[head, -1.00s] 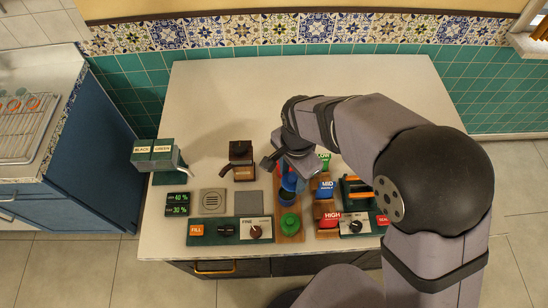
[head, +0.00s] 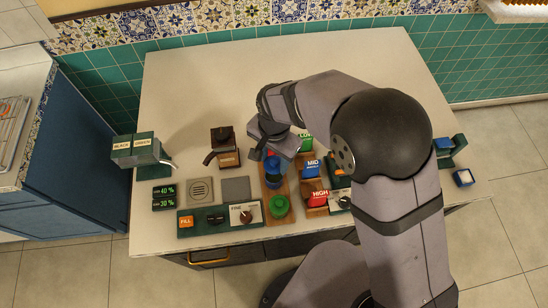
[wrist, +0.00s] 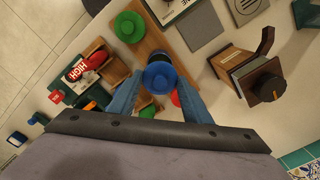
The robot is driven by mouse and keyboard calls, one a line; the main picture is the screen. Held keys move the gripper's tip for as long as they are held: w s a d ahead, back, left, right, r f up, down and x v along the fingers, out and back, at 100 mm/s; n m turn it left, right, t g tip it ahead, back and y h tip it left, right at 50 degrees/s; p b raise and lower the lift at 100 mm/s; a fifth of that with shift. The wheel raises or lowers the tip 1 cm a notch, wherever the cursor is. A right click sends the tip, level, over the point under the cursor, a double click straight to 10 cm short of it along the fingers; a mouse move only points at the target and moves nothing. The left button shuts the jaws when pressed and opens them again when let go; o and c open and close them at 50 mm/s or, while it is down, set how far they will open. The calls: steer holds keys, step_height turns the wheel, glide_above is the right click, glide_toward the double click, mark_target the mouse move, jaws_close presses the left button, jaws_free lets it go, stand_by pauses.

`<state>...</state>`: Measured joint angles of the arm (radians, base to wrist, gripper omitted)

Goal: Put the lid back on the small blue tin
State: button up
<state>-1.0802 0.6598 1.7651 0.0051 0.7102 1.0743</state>
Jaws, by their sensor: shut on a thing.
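My gripper (wrist: 160,88) points down with one blue finger on each side of a round blue lid (wrist: 160,75), and is shut on it. The lid also shows below my gripper in the head view (head: 272,162). The small blue tin (head: 273,182) stands upright on a wooden board, just in front of the lid in the head view. In the wrist view the lid covers most of the tin, leaving a dark edge beyond it. Whether lid and tin touch is hard to tell.
A green-lidded tin (head: 279,206) stands on the same wooden board (head: 277,221), close in front. Something red (wrist: 175,98) is partly hidden by my gripper. Labelled blocks, including MID (head: 311,167) and HIGH (head: 315,198), stand to the right. A wooden grinder-like box (head: 224,148) stands left.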

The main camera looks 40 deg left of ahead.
steer(key=shift+f+b, duration=1.35)
steer(key=shift+f, duration=0.45)
steer(key=shift+f+b, duration=0.6)
steer(key=shift+f, duration=0.45)
steer(key=shift+f+p, duration=0.15)
steer(key=shift+p, duration=0.15)
stand_by(0.9)
steer(key=o, duration=1.6)
steer(key=shift+r+p, duration=2.85)
steer(key=shift+r, duration=0.7)
steer(key=shift+c, duration=0.7)
